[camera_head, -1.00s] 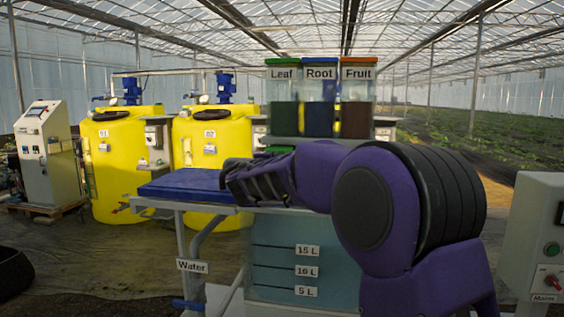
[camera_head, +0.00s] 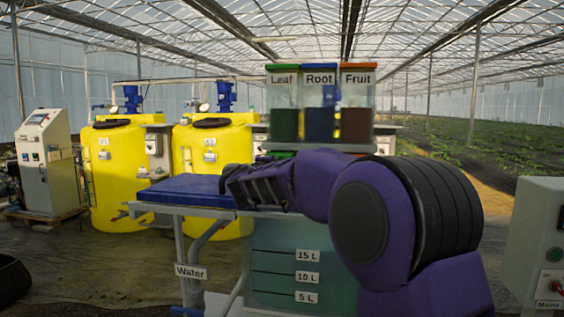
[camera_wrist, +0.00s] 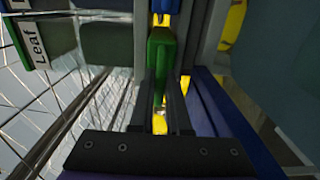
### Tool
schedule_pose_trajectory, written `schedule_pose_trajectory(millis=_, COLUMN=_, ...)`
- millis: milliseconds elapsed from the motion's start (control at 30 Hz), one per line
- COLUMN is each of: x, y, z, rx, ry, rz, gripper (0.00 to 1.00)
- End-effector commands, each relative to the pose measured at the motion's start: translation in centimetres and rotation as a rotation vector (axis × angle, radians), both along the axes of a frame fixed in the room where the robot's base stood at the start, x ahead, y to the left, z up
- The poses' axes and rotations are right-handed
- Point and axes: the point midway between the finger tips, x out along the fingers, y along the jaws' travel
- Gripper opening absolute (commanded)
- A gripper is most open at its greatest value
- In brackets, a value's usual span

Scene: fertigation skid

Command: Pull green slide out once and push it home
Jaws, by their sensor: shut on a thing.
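The green slide (camera_wrist: 160,62) shows in the wrist view as a narrow green bar running up the picture. My gripper (camera_wrist: 160,112) is shut on its near end, with one dark finger on each side. In the head view only a bit of green (camera_head: 281,154) shows under the Leaf hopper (camera_head: 283,103), above my purple arm. My fingertips and most of the slide are hidden there. How far out the slide stands cannot be told.
A blue part (camera_wrist: 166,10) lies just beyond the slide. The Root (camera_head: 320,103) and Fruit (camera_head: 357,103) hoppers stand beside Leaf. A blue-topped stand (camera_head: 185,188) and a marked tank (camera_head: 275,275) are close to my arm.

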Motion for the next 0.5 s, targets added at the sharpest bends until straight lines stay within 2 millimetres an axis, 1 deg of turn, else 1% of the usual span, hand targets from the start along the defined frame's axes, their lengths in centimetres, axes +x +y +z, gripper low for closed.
schedule_pose_trajectory(millis=500, x=3.6, y=-0.9, z=0.1, rx=0.002, ry=-0.001, rz=0.001, gripper=0.0)
